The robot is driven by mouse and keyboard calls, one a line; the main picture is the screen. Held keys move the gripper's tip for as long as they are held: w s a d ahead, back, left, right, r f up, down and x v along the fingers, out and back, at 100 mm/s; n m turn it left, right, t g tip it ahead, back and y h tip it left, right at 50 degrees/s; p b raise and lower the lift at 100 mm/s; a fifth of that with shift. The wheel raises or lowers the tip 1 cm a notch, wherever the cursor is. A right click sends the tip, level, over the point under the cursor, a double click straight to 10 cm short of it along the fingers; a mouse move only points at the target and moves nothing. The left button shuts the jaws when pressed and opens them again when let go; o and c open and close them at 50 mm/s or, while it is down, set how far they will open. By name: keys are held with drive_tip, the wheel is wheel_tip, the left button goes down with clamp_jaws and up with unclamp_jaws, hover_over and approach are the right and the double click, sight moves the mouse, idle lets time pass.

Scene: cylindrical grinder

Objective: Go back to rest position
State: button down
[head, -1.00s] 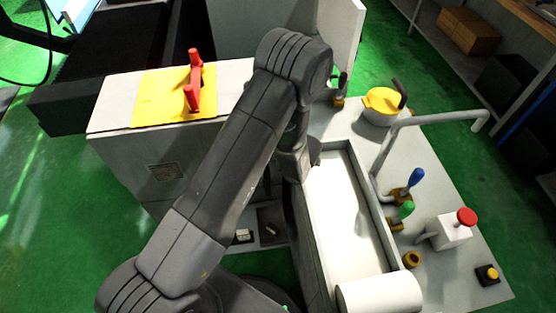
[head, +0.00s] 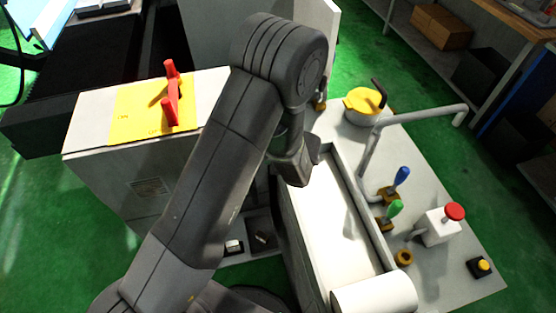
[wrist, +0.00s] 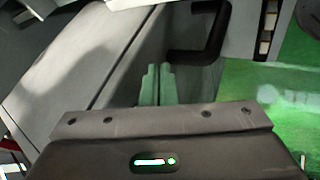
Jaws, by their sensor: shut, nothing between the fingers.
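My arm (head: 215,170) crosses the middle of the head view, bent at a large dark joint. Its wrist end (head: 292,165) hangs above the left edge of the grinder's white trough (head: 335,215). My gripper's fingers are hidden behind the arm in the head view. In the wrist view my gripper (wrist: 158,85) shows two narrow fingers side by side, tinted green, beyond the dark gripper body. They are shut with nothing between them. No object is held.
A red handle (head: 171,95) stands on a yellow plate at left. Right of the trough are a bent pipe (head: 372,140), a yellow-topped pot (head: 365,102), blue (head: 402,175) and green (head: 394,208) levers, and a red button (head: 454,211).

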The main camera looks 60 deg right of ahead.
drive_tip(key=v, duration=0.6)
drive_tip(key=shift+s+a, duration=0.4)
drive_tip(key=shift+s, duration=0.05)
drive_tip(key=shift+f, duration=0.15)
drive_tip(key=x, duration=1.1)
drive_tip(key=shift+w+d+r, duration=0.25)
drive_tip(key=shift+d, duration=0.05)
drive_tip(key=shift+s, duration=0.1)
